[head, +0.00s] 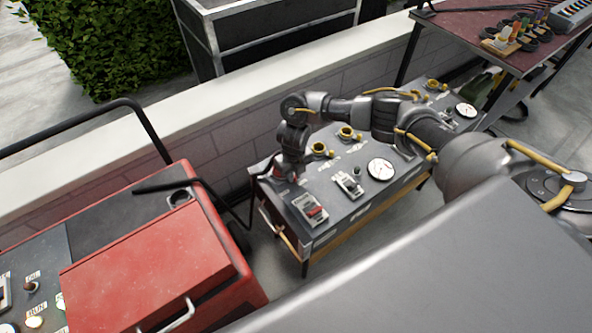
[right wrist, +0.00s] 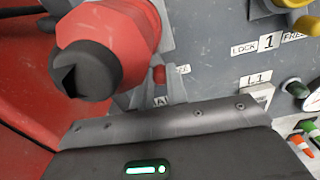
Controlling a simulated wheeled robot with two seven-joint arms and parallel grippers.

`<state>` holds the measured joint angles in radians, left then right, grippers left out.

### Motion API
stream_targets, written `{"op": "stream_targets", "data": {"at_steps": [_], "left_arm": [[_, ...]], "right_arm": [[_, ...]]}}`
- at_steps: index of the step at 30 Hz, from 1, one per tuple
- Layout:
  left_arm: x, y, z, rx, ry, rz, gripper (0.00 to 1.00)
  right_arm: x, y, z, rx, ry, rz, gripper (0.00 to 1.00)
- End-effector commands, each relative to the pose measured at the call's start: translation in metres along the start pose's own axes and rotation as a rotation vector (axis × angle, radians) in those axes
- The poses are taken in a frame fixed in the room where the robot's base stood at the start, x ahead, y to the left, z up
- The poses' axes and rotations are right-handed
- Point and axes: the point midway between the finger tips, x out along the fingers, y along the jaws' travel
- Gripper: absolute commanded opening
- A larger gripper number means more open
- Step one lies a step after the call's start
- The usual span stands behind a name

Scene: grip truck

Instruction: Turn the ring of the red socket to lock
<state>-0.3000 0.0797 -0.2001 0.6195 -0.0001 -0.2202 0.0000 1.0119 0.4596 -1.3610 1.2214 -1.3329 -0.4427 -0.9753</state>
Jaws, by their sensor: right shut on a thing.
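The red socket (right wrist: 118,35) shows large at the upper left of the right wrist view as a red, faceted body with a black round end (right wrist: 88,70) towards the camera. In the head view it is mostly hidden behind my right gripper (head: 284,174), at the left end of the grey panel (head: 345,205). My right gripper is shut on the ring of the red socket; grey finger parts (right wrist: 172,90) show beside the red body. A small red pin (right wrist: 159,75) sits beside a label that is mostly hidden. My left gripper is out of view.
A yellow socket (right wrist: 295,20) with a lock/free label (right wrist: 268,43) stands to the right on the panel. The panel also has a round gauge (head: 381,169) and switches (head: 312,208). A red cart (head: 150,265) stands close on the left. A low wall (head: 225,150) runs behind.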

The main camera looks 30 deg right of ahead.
Motion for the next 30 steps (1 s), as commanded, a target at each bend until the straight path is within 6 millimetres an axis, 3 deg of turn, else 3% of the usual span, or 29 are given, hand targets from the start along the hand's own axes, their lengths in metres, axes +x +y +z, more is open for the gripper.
{"op": "stream_targets", "data": {"at_steps": [18,30], "left_arm": [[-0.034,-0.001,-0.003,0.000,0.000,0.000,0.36],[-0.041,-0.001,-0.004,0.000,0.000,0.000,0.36]], "right_arm": [[-0.002,0.030,-0.002,0.514,0.001,0.000,0.00],[-0.001,0.038,0.001,0.668,-0.001,0.001,0.00]]}}
